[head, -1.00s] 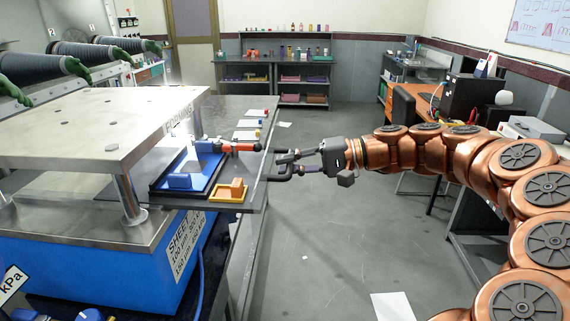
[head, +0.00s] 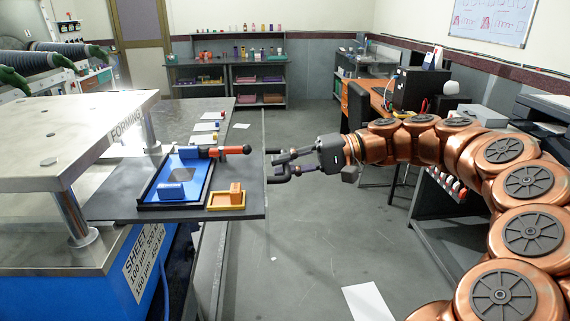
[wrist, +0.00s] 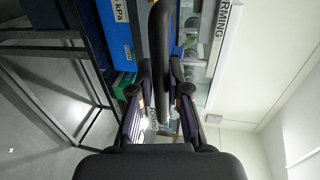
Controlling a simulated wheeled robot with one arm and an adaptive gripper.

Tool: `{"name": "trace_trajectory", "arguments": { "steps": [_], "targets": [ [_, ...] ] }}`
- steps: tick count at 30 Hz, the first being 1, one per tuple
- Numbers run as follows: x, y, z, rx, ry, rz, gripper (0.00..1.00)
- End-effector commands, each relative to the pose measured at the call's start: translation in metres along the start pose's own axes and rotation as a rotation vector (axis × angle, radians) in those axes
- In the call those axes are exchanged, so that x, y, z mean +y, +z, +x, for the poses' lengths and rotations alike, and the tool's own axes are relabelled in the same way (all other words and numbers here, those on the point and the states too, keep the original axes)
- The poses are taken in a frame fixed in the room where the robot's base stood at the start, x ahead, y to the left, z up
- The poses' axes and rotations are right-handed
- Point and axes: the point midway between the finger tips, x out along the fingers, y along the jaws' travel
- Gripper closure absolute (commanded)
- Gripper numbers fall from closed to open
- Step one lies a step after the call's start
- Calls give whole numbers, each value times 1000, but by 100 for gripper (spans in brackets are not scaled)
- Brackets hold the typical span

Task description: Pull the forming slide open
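The forming slide is a dark grey plate (head: 110,207) sticking out to the right from under the metal press top marked FORMING (head: 50,135). A blue tray (head: 205,172) with a dark square and a blue block (head: 171,191) lies on it. Its black bar handle (head: 271,179) is at the plate's right edge. My gripper (head: 281,164) reaches the handle from the right. The exact contact is partly hidden.
A yellow tray with an orange block (head: 235,193) and an orange-and-black tool (head: 225,151) ride on the plate. The floor (head: 300,240) right of the slide is open, with a white sheet (head: 367,301). A desk (head: 370,98) stands at the back right.

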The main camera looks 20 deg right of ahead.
Motion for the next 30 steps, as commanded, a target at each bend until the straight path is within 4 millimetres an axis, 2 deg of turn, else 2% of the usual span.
{"name": "trace_trajectory", "arguments": {
  "steps": [1, 6, 17, 22, 30],
  "targets": [
    [0, 0, 0, 0, 0, 1, 78],
    [0, 0, 0, 0, -1, 0, 60],
    [-1, -1, -3, 2, -2, 0, 60],
    [0, 0, -20, 0, -3, 0, 60],
    [1, -2, -64, 4, -1, 1, 60]
  ]
}}
